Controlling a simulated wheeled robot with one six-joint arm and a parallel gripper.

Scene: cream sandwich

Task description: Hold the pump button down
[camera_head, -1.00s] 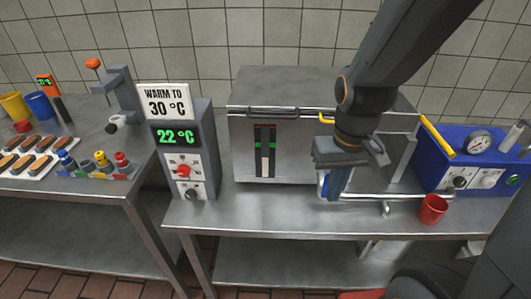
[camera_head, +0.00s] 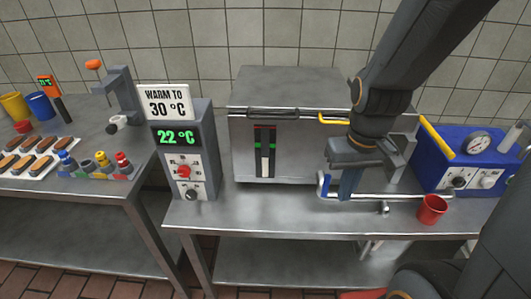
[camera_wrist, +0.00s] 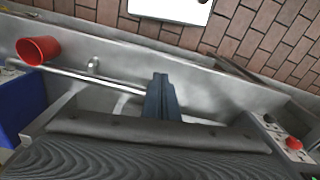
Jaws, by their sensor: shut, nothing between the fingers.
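The blue pump-like unit (camera_head: 435,160) stands at the right of the bench, with a gauge, knobs and a yellow lever (camera_head: 437,138). A small round green button (camera_head: 513,180) shows on its front; I cannot tell for sure that this is the pump button. My gripper (camera_head: 349,190) is shut and empty, pointing down over the bench front, left of the blue unit and apart from the green button. In the wrist view its closed fingers (camera_wrist: 162,98) show beside the metal pipe, and part of the blue unit (camera_wrist: 18,105) shows at the left edge.
A metal pipe (camera_head: 405,196) with a blue handle (camera_head: 325,184) runs along the bench front, close to my fingers. A red cup (camera_head: 432,210) stands before the blue unit. A steel box (camera_head: 300,150) and a temperature controller (camera_head: 180,150) reading 22 °C stand to the left.

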